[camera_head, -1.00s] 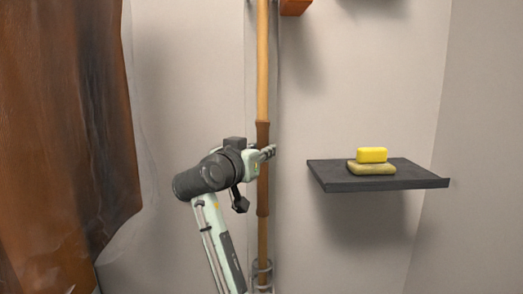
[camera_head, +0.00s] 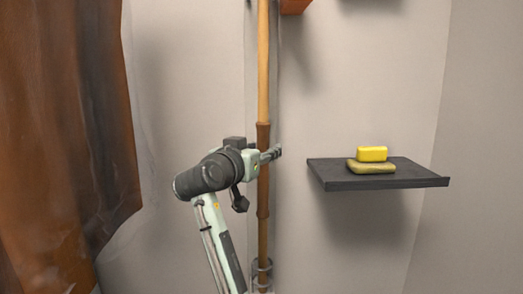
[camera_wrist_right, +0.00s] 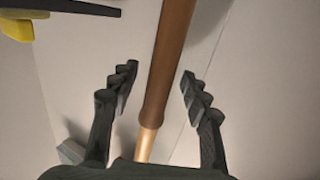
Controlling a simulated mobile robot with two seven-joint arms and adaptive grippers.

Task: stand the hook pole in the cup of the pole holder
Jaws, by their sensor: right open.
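The hook pole (camera_head: 263,80) is a long bamboo-coloured rod with a darker brown grip section. It stands upright in the head view, and its top runs out of the picture. Its lower end goes into the clear cup of the pole holder (camera_head: 262,272) at the bottom edge; the very foot is out of view. My right gripper (camera_head: 272,153) is at the brown section. In the right wrist view the pole (camera_wrist_right: 168,60) passes between the spread fingers of the open right gripper (camera_wrist_right: 158,88), with a gap on both sides. My left gripper is not in view.
A dark shelf (camera_head: 330,174) on the right carries a yellow block (camera_head: 372,153) on a duller yellow sponge-like block (camera_head: 371,167). A brown hanging garment (camera_head: 70,120) fills the left side. An orange-brown object (camera_head: 295,6) shows at the top. Bare wall lies between.

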